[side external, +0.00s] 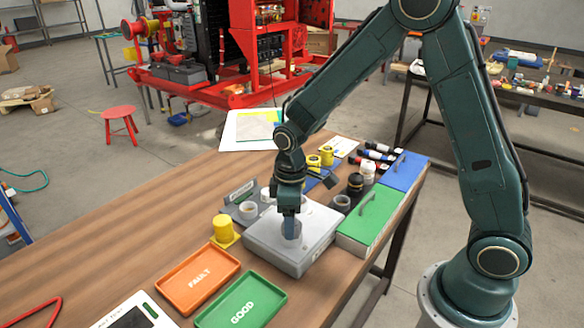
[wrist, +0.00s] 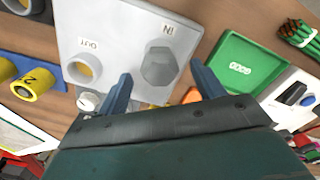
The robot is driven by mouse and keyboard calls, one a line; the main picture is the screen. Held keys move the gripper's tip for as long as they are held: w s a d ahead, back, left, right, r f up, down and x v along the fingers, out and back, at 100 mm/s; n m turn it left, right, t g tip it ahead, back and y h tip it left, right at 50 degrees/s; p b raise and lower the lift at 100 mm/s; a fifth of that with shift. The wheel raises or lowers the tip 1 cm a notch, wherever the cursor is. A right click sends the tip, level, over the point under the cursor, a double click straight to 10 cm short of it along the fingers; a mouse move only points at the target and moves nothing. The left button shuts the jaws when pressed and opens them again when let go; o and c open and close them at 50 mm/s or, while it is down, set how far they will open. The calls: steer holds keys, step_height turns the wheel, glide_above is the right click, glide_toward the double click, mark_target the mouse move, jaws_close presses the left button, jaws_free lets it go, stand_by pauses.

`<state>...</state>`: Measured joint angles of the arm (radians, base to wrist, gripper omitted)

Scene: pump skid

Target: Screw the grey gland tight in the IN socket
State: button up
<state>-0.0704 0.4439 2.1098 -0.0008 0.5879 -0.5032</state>
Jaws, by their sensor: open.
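The grey box (side external: 275,255) sits on the wooden table, and in the wrist view the same box (wrist: 110,25) shows its OUT and IN labels. The grey hex gland (wrist: 160,66) stands at the IN label, covering the socket there; how deep it is threaded cannot be told. The OUT socket (wrist: 82,68) is an open ring with a yellowish inside. My gripper (wrist: 161,72) is open, pointing down, one finger on each side of the gland, with gaps visible in the wrist view. In the side view my gripper (side external: 291,222) is low over the box and partly hides the gland.
An orange FAULT tray (side external: 197,280) and a green GOOD tray (side external: 240,302) lie in front of the box. A yellow part (side external: 224,231) stands to its left. Green and blue cases (side external: 370,215) stand close on the right. The table's left side is mostly clear.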

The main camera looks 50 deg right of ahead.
step_height(320, 180, up, 12)
steer(key=shift+r, duration=0.2)
stand_by(0.4)
steer(key=s+d+r+m+t, duration=0.1)
steer(key=s+r+m+t, duration=0.1)
steer(key=s, duration=0.8)
steer(key=s+d+r+m+t, duration=0.1)
steer(key=s+r+m+t, duration=0.2)
steer(key=s+r, duration=0.3)
steer(key=s+m, duration=0.1)
steer(key=s, duration=0.3)
steer(key=shift+s+d+r+m+t, duration=0.15)
steer(key=shift+d+r+m+t, duration=0.15)
steer(key=shift+d, duration=0.05)
